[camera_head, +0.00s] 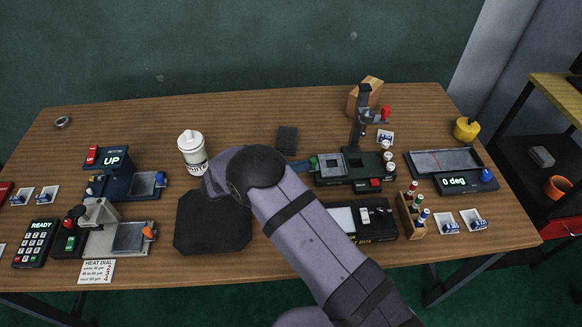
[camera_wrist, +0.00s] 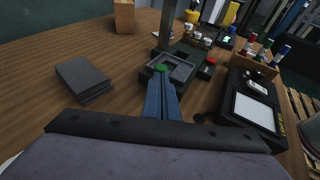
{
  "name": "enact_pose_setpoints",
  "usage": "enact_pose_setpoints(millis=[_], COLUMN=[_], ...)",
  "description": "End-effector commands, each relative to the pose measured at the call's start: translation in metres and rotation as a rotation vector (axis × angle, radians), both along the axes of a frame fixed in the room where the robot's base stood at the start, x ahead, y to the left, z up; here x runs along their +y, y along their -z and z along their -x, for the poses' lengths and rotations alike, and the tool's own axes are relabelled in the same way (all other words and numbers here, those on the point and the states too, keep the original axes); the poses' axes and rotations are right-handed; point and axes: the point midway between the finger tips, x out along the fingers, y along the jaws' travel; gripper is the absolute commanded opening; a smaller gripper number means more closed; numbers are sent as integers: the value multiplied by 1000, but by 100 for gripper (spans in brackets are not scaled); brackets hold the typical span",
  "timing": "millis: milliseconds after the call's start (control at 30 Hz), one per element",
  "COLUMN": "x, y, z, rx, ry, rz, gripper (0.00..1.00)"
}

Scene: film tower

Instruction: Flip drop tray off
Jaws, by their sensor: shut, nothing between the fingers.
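A dark device with a square recessed tray (camera_head: 356,163) stands right of centre in the head view, with an upright column behind it. I take it for the drop tray; no label on it can be read. In the wrist view its tray (camera_wrist: 176,68) lies just beyond my fingers. A green knob (camera_head: 313,161) sits at its left end, and also shows in the wrist view (camera_wrist: 160,68). A red button (camera_head: 376,183) is on its front right, also in the wrist view (camera_wrist: 211,60). My gripper (camera_wrist: 159,80) is shut and empty, its blue fingertips at the green knob; whether they touch cannot be told.
A stack of dark plates (camera_wrist: 83,80) lies left of my fingers. A lightbox device (camera_head: 360,220) and a bottle rack (camera_head: 411,215) stand in front right. The back of the table is mostly clear.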

Motion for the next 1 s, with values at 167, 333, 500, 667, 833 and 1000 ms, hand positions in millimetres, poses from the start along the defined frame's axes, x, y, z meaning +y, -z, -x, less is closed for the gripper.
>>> enact_pose_setpoints(millis=[167, 333, 500, 667, 833, 1000], x=[-2, -2, -12, -46, -77, -84], y=[0, 0, -1, -2, -1, 1], z=[-1, -1, -1, -1, -1, 0], rx=[0, 0, 2, 2, 2, 1], ry=[0, 0, 3, 5, 3, 1], rz=[0, -1, 1, 2, 1, -1], gripper=[0, 0, 0, 0, 0, 0])
